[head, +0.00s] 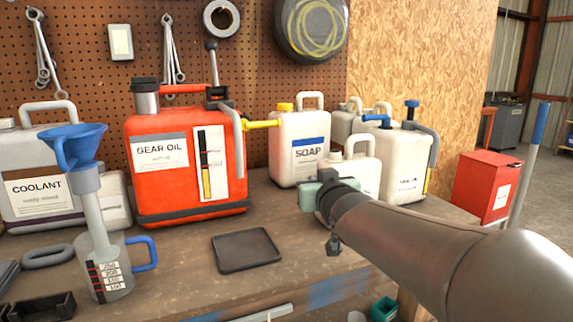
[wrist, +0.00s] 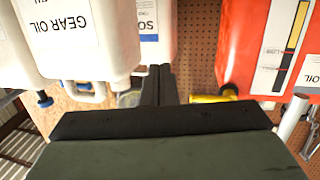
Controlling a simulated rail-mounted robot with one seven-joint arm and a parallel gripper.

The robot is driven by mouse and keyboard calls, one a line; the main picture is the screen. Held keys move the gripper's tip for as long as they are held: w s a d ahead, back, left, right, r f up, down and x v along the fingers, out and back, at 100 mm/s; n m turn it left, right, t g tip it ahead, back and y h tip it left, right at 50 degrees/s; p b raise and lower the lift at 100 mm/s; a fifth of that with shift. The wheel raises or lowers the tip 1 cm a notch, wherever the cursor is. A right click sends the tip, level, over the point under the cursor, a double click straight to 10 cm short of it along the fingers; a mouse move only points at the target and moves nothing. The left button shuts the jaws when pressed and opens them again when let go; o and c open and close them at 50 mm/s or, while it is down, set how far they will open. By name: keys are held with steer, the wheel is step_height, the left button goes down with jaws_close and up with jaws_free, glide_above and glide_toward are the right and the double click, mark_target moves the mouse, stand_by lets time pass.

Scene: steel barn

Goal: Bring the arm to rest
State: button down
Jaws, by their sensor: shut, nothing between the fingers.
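My gripper (head: 317,194) is raised over the right part of the workbench, in front of a small white jug (head: 361,172) that it partly hides. In the wrist view its two dark fingers (wrist: 158,76) lie together, shut and empty. That view is upside down. Past the fingers are a white jug labelled GEAR OIL (wrist: 85,35), part of the SOAP jug (wrist: 150,30) and the red can (wrist: 245,50). The fingertips are not clear in the head view.
The bench (head: 190,262) holds a red GEAR OIL can (head: 150,185), a COOLANT jug (head: 35,205), a SOAP jug (head: 300,165), a measuring jug with a blue funnel (head: 78,148) and a dark tray (head: 246,250). A red box (head: 486,185) stands right. Tools hang on the pegboard (head: 270,95).

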steer(key=s+d+f+g+h+p, duration=0.1)
steer(key=s+g+p, duration=0.4)
steer(key=s, duration=0.5)
steer(key=s+d+f+m+g+p, duration=0.1)
steer(key=s+d+g+p, duration=0.3)
steer(key=s+p, duration=0.5)
steer(key=s+d+f+m+g+h+p, duration=0.1)
steer(key=s+g+p, duration=0.5)
steer(key=s, duration=0.6)
steer(key=shift+s+d+f+g+h+p, duration=0.3)
steer(key=shift+s+d+f+g+p, duration=0.1)
steer(key=shift+d+f, duration=0.4)
steer(key=shift+w, duration=0.1)
